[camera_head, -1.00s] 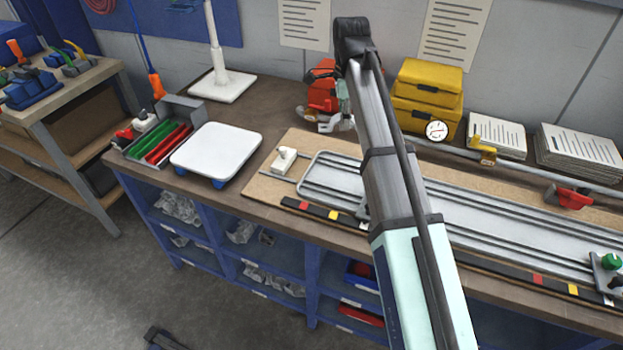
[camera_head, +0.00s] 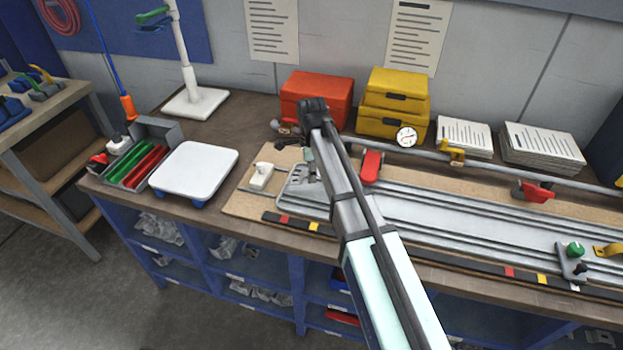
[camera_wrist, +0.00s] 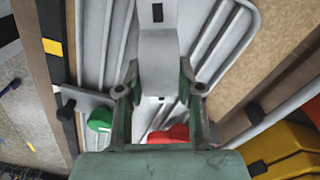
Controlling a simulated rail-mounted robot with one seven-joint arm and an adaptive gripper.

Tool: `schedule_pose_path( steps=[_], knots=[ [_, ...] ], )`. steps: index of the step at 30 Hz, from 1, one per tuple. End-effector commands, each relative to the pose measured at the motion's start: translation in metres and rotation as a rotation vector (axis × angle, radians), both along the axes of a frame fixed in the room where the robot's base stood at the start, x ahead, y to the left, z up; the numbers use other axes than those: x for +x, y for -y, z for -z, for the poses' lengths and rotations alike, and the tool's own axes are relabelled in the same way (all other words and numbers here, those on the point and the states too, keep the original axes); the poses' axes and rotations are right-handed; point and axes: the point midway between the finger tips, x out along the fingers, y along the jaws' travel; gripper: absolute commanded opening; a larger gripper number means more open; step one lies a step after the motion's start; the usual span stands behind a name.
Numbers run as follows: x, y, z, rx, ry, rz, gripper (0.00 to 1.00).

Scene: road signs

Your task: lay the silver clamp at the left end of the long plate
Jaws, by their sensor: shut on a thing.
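The long plate (camera_head: 450,220) lies on a tan board along the bench, its rounded left end under my gripper. My gripper (camera_head: 308,168) points down over that end, partly hidden by my arm. In the wrist view my gripper (camera_wrist: 160,85) has its two fingers closed on the silver clamp (camera_wrist: 160,50). The clamp is over the grooved plate (camera_wrist: 105,40), close to its rounded end. I cannot tell whether the clamp touches the plate or hangs just above it.
A white block (camera_head: 262,176) stands just left of the plate end. A red clamp (camera_head: 371,166) is behind my arm, and a green-knobbed clamp (camera_head: 573,255) is at the right. Red (camera_head: 316,97) and yellow boxes (camera_head: 393,103) stand behind. A white scale (camera_head: 195,168) is at the left.

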Motion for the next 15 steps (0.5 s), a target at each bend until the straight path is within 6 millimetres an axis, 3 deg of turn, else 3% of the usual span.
schedule_pose_path(
  steps=[7,15],
  knots=[
    [0.000,0.000,0.012,0.000,-0.001,0.000,0.00],
    [0.000,0.000,0.041,0.000,0.000,0.000,0.00]
  ],
)
